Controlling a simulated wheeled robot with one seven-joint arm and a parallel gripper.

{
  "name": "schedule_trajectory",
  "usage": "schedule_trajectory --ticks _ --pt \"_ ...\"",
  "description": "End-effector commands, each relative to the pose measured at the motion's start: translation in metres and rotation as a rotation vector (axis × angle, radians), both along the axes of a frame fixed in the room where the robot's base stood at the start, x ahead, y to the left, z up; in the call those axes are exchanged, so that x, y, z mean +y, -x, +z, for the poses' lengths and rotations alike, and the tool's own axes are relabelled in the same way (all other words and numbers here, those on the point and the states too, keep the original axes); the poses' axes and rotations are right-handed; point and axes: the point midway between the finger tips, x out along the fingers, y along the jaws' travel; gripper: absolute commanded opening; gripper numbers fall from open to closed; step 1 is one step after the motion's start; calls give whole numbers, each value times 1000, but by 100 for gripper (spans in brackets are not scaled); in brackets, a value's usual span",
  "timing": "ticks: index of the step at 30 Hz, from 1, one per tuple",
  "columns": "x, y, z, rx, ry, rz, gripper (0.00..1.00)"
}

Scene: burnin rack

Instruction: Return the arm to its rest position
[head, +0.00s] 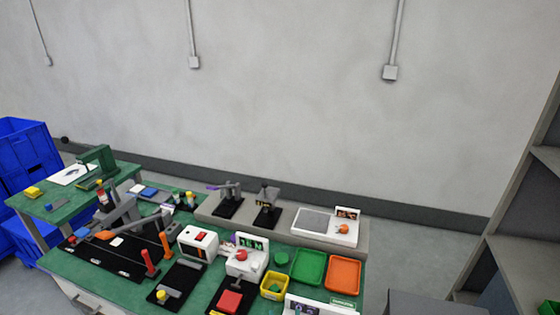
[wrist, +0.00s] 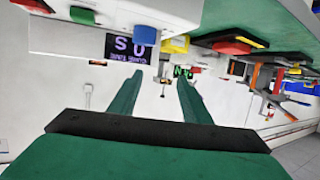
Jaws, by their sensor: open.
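My gripper (wrist: 157,88) shows in the wrist view as two green fingers, spread apart with nothing held between them. I cannot make out the arm or gripper in the head view. The wrist view is tilted and looks upside down. The green workbench (head: 75,268) stands low in the head view, and its edge (wrist: 290,25) runs along the upper right of the wrist view. Past the fingers, a dark display (wrist: 130,48) with purple characters shows. The fingers appear clear of the bench items, though their distance is hard to tell.
The bench carries a green tray (head: 308,266), an orange tray (head: 343,273), a yellow bin (head: 273,285), a white device with a red knob (head: 245,262) and several fixtures. Blue crates (head: 25,150) stand left, a grey shelf (head: 510,255) right.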

Motion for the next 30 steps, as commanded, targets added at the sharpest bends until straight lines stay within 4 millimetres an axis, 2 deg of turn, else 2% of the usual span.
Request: schedule_trajectory --ticks 1,6,15,22,30 --pt "-1 15 -14 8 1 -7 44" --pt "-2 56 -39 0 2 -25 44" --pt "-2 134 -67 -14 8 -49 44" --pt "1 204 -74 -27 10 -57 44" --pt "8 279 -63 -44 5 -57 44"
